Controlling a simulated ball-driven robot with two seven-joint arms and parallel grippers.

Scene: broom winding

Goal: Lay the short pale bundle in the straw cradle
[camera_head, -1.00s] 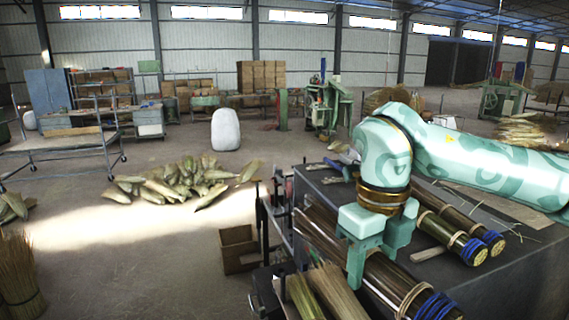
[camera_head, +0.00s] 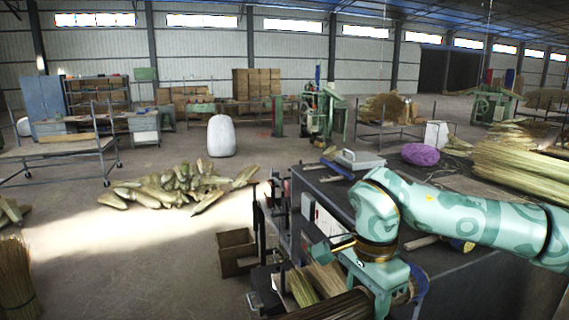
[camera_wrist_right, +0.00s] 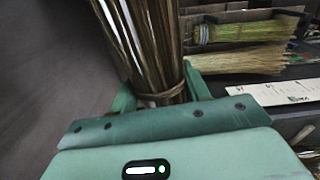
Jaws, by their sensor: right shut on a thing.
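My right gripper (camera_head: 366,284) is low at the bench's front edge. In the right wrist view it (camera_wrist_right: 160,92) is shut on a long brown stalk bundle (camera_wrist_right: 150,45), with a tie band between the fingers. The bundle (camera_head: 338,305) runs out of the head view at the bottom, and part of it is hidden by the gripper. A pale straw bundle (camera_head: 327,277) and a greener bundle (camera_head: 301,287) lie just left of it. Both also show in the right wrist view, the pale one (camera_wrist_right: 240,60) below the green one (camera_wrist_right: 240,31). I cannot tell which holder is the straw cradle. My left gripper is out of view.
The dark bench (camera_head: 320,185) carries a purple ball-shaped thing (camera_head: 420,154), a grey-white device (camera_head: 359,160) and a large straw pile (camera_head: 525,170). An open brown box (camera_head: 236,250) stands on the floor left of the bench. A labelled pale strip (camera_wrist_right: 285,92) lies beside the bundles.

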